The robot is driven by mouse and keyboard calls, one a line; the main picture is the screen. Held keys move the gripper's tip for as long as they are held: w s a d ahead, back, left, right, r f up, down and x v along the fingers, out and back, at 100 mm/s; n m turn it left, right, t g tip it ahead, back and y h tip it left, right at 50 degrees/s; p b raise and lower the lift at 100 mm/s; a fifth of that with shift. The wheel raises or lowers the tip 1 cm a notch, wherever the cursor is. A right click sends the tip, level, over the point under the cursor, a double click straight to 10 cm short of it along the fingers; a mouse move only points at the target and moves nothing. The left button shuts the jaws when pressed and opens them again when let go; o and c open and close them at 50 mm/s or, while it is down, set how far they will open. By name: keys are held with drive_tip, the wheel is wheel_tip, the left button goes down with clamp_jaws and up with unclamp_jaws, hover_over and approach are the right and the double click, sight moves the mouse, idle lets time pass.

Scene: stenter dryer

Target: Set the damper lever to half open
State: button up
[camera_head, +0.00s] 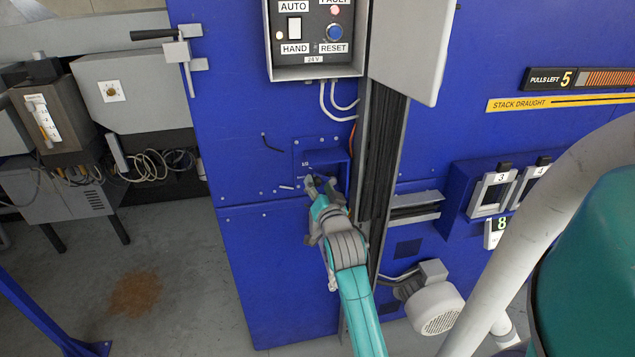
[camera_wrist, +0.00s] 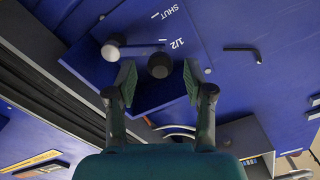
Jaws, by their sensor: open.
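The rod lies close to the 1/2 mark (camera_wrist: 178,43), and the SHUT mark (camera_wrist: 174,12) is farther up. My gripper (camera_wrist: 159,84) is open, one finger on each side of the dark knob. I cannot tell whether either finger touches it. In the head view my gripper (camera_head: 315,183) is at the blue damper plate (camera_head: 318,152) and hides most of the lever.
A control box (camera_head: 315,45) is above the plate, with a grey door (camera_head: 410,45) hanging open to its right. Dark cables (camera_head: 384,150) run down beside my arm. A motor (camera_head: 432,307) is low on the right. A small black hook (camera_wrist: 243,50) is right of the plate.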

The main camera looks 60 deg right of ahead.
drive_tip(key=v, duration=0.9)
drive_tip(key=shift+s, duration=0.15)
drive_tip(key=shift+a, duration=0.1)
drive_tip(key=s+a+f+n+t+y, duration=0.1)
drive_tip(key=a+f+n+y, duration=0.2)
drive_tip(key=a, duration=0.4)
drive_tip(key=s+a+f+n+t+y, duration=0.1)
drive_tip(key=s+a+f+n+y, duration=0.1)
drive_tip(key=a+f, duration=0.45)
drive_tip(key=s+a+f+n+t+y, duration=0.1)
drive_tip(key=a+f+n+y, duration=0.15)
drive_tip(key=a, duration=0.65)
drive_tip(key=s+a+f+n+y, duration=0.1)
drive_tip(key=s+a+n+y, duration=0.2)
drive_tip(key=s+a, duration=0.4)
drive_tip(key=s+a+f+n+y, duration=0.1)
drive_tip(key=s+a+n+y, duration=0.2)
drive_tip(key=s, duration=0.8)
drive_tip(key=a+n, duration=0.2)
drive_tip(key=a, duration=0.2)
drive_tip(key=shift+s+f, duration=0.2)
drive_tip(key=shift+f, duration=0.15)
